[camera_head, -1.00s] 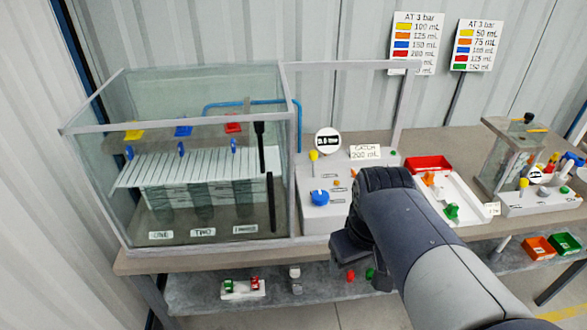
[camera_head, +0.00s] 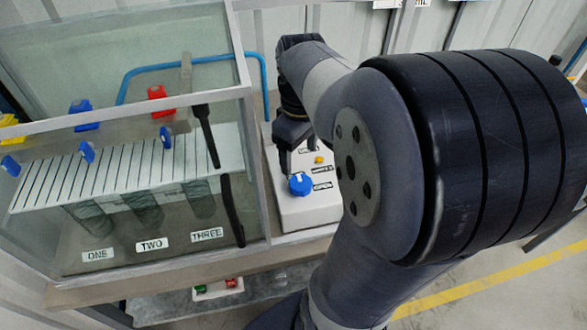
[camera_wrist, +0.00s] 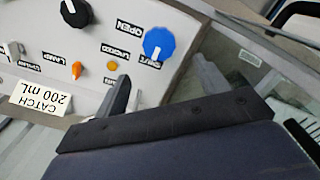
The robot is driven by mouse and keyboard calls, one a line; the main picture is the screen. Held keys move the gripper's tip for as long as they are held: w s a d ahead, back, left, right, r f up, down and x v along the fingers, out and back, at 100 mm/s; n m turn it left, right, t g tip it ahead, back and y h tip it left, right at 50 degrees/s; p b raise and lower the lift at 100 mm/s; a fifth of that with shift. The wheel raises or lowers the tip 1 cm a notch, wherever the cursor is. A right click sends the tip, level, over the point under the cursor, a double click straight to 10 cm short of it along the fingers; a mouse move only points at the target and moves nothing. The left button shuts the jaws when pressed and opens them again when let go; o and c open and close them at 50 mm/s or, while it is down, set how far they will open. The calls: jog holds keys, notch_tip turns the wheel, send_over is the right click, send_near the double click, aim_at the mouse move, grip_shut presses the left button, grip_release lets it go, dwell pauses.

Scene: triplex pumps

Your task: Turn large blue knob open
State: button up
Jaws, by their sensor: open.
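The large blue knob (camera_head: 299,184) sits on top of a white control box (camera_head: 304,212) beside the glass tank. In the wrist view the blue knob (camera_wrist: 159,42) has a white pointer mark, and a label reading OPEN is printed near it. My gripper (camera_head: 297,160) is above the box, close to the knob in the head view. In the wrist view my gripper (camera_wrist: 162,66) is open and empty, with one finger to each side and the knob just beyond the fingertips. I see no contact with the knob. My arm hides much of the box in the head view.
The glass tank's frame (camera_head: 250,150) rises close to the left of the box.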

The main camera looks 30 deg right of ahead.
aim_at(299, 181)
notch_tip(299, 181, down, 9)
jog(key=shift+r, duration=0.2)
jog(key=shift+c, duration=0.5)
jog(key=c, duration=0.9)
